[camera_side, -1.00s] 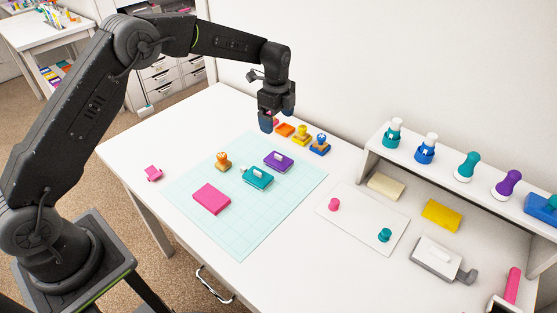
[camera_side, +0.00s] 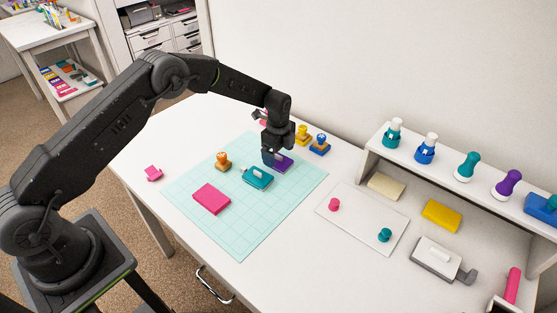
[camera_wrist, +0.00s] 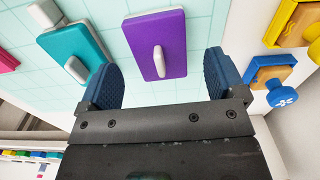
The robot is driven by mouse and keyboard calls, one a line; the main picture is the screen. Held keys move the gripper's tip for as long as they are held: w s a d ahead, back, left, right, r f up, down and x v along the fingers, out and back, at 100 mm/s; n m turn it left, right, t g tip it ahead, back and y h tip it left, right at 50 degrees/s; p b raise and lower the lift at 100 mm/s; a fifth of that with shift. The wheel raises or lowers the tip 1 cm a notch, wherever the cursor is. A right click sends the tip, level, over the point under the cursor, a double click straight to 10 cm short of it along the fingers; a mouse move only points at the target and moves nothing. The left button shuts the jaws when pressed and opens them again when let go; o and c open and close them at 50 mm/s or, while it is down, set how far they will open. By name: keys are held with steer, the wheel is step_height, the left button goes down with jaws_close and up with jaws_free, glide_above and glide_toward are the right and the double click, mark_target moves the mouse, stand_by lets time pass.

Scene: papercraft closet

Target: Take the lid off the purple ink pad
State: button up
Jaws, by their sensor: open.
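The purple ink pad (camera_side: 284,165) lies on the pale teal grid mat (camera_side: 233,225) at its far side, partly hidden behind my gripper in the side view. In the wrist view the purple ink pad (camera_wrist: 165,35) shows its flat purple top with a white upright handle (camera_wrist: 159,61). My gripper (camera_side: 272,158) is low over the pad. In the wrist view my gripper (camera_wrist: 163,80) is open, with one blue fingertip on each side of the pad's near end. The handle lies between the fingertips' lines, and nothing is held.
A teal ink pad (camera_side: 257,178) with a white handle sits close by. A pink pad (camera_side: 211,199) and an orange stamp (camera_side: 222,162) are also on the mat. Yellow (camera_side: 303,135) and blue (camera_side: 320,145) stamps stand behind. The mat's front is clear.

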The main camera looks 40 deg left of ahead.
steer(key=shift+f, duration=0.85)
steer(key=shift+c, duration=0.2)
steer(key=c, duration=0.9)
steer(key=shift+c, duration=0.2)
